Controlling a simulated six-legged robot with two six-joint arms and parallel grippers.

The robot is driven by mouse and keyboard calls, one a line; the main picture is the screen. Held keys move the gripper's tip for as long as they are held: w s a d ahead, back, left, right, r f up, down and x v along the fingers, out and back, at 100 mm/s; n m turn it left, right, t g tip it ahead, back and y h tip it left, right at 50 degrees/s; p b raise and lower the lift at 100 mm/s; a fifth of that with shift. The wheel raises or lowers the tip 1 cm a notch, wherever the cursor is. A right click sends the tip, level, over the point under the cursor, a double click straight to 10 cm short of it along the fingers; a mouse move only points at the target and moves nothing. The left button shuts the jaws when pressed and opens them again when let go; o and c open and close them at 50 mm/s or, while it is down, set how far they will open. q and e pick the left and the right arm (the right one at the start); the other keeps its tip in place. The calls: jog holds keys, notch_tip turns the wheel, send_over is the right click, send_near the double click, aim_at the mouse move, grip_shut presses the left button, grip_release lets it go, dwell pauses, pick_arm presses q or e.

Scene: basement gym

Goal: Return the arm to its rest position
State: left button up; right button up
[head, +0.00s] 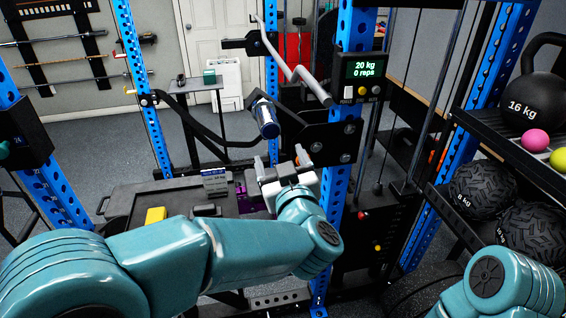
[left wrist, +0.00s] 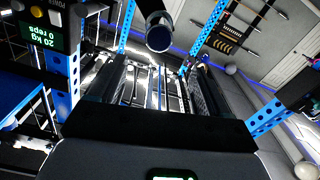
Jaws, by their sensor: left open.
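My left arm (head: 215,252) is teal and reaches in from the lower left of the head view. My left gripper (head: 282,165) is at its end, beside the blue rack upright and below the black bracket. It is open, and I see nothing held between its fingers. In the left wrist view the dark gripper body fills the lower middle. Part of my right arm (head: 505,285) shows at the lower right of the head view; its gripper is out of the picture.
Blue uprights (head: 340,165) stand close to the left gripper. A display (head: 363,67) reads 20 kg, 0 reps. A bar end (head: 265,118) juts out above. A dark bench (head: 130,200) carries a yellow block (head: 155,215). A ball rack (head: 450,205) stands at right.

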pick_arm(q)
jog(key=w+a+f+g+y, duration=0.2)
jog(key=w+a+f+g, duration=0.1)
jog(key=a+f, duration=0.8)
jog(key=s+a+f+m+g+h+b, duration=0.15)
jog(key=a+f, duration=0.25)
jog(key=f, duration=0.6)
jog(key=s+a+f+m+g, duration=0.1)
jog(key=s+a+f+g, duration=0.15)
jog(key=f, duration=0.65)
jog(key=s+d+f+g+h, duration=0.2)
jog(key=s+f+g+h, duration=0.25)
jog(key=s+f, duration=1)
jog(key=s+d+f+g+h, duration=0.1)
jog(key=s+d+g+h, duration=0.1)
jog(key=s, duration=0.5)
jog(key=s+d+f+g+h, duration=0.2)
jog(key=s+d+g+h, duration=0.1)
jog(key=s+d, duration=0.2)
jog(key=shift+s+d+f+m, duration=0.25)
jog(key=shift+s+m, duration=0.2)
jog(key=shift+s, duration=0.55)
